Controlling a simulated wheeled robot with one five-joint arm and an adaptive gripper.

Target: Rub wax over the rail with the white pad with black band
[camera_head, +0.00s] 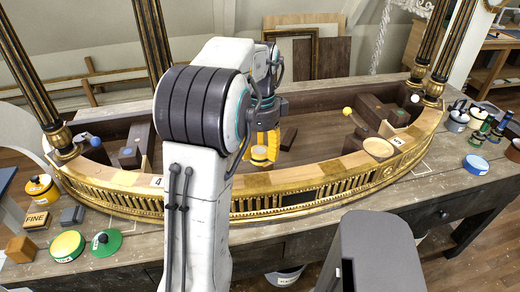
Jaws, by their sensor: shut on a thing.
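The rail is the curved gilt console front (300,183), with a pale wood strip along parts of its top edge. My gripper (262,150) has yellow fingers pointing down over the inside of the console, just behind the middle of the rail. It is shut on a small pale thing (260,153), mostly hidden by the fingers. I cannot make out a black band on it, nor tell whether it touches the rail. My own arm covers the rail left of the middle.
At the left lie a yellow pot (41,188), a green-rimmed tin (67,246) and a green disc with a black knob (105,243). A cream dish (379,148) sits at the rail's right part. A blue disc (476,164) and several pots stand right. Gilt columns (434,50) rise at both ends.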

